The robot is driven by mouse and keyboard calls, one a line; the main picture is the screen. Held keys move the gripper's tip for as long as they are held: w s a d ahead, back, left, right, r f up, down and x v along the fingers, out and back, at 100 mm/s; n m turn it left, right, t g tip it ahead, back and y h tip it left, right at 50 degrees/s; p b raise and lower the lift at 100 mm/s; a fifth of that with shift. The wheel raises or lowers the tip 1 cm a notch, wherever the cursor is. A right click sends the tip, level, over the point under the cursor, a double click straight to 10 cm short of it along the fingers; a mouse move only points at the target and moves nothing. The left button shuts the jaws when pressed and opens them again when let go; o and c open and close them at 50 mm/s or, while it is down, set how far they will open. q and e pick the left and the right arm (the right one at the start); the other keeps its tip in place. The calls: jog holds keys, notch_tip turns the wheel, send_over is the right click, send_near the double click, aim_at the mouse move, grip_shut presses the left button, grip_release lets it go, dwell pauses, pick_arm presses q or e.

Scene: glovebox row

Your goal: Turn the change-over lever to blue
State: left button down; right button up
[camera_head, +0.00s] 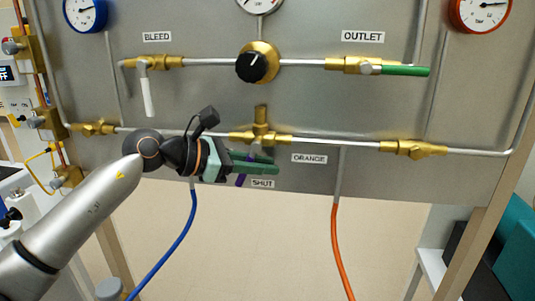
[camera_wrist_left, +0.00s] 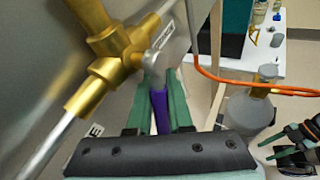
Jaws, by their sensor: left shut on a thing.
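The change-over valve (camera_head: 262,134) is a brass fitting in the pipe at the middle of the panel; its body also shows in the left wrist view (camera_wrist_left: 117,60). Its purple lever (camera_head: 241,180) hangs down from it towards the SHUT label (camera_head: 263,184). My left gripper (camera_head: 262,168) reaches in from the left with green fingers shut on the lever; the lever (camera_wrist_left: 160,108) shows between them in the left wrist view. The ORANGE label (camera_head: 309,159) is to the right. A label left of the valve is mostly hidden. My right gripper (camera_wrist_left: 297,138) shows at the wrist view's right edge, away from the lever.
Above are a black-and-gold knob (camera_head: 258,62), the BLEED valve with a white handle (camera_head: 147,96) and the OUTLET valve with a green handle (camera_head: 405,71). A blue hose (camera_head: 181,235) and an orange hose (camera_head: 340,245) hang below the panel.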

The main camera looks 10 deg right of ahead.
pick_arm(q)
jog(key=shift+w+a+m+y+p, duration=0.2)
jog(key=shift+a+m+y+p, duration=0.4)
jog(key=shift+y, duration=0.4)
jog(key=shift+d+f, duration=0.1)
jog(key=shift+d, duration=0.05)
